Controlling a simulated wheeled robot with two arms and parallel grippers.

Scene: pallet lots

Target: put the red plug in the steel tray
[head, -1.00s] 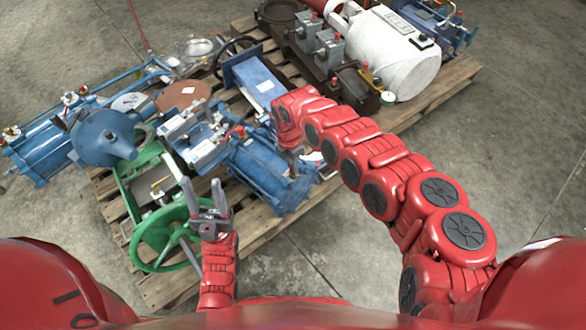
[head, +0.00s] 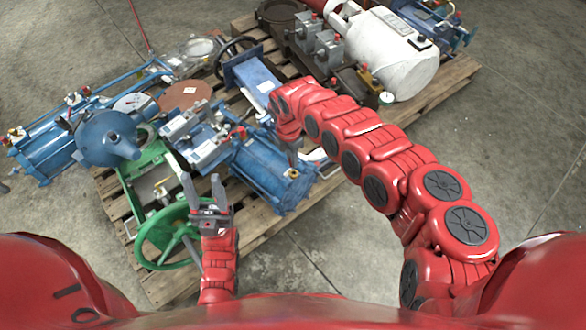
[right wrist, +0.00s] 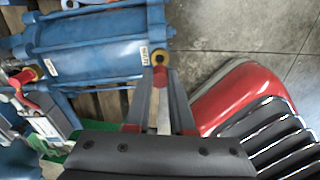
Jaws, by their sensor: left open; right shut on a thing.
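In the right wrist view my right gripper (right wrist: 160,88) is shut on the small red plug (right wrist: 160,76). The plug sits right at a yellow-ringed port (right wrist: 159,56) on the end of the blue cylinder (right wrist: 95,50); I cannot tell whether it is in the port or just clear of it. In the head view the right gripper (head: 293,143) is mostly hidden by its arm, above the blue cylinder (head: 270,175). A pale metal edge, possibly the steel tray (head: 325,167), shows partly behind that arm. My left gripper (head: 201,180) is open and empty, over the green handwheel frame.
A wooden pallet (head: 262,222) carries the machine parts. A green handwheel (head: 143,252) is near the left gripper. A blue funnel-shaped housing (head: 105,137) is at the left. A white tank (head: 395,50) stands at the back right. The concrete floor is bare at the right.

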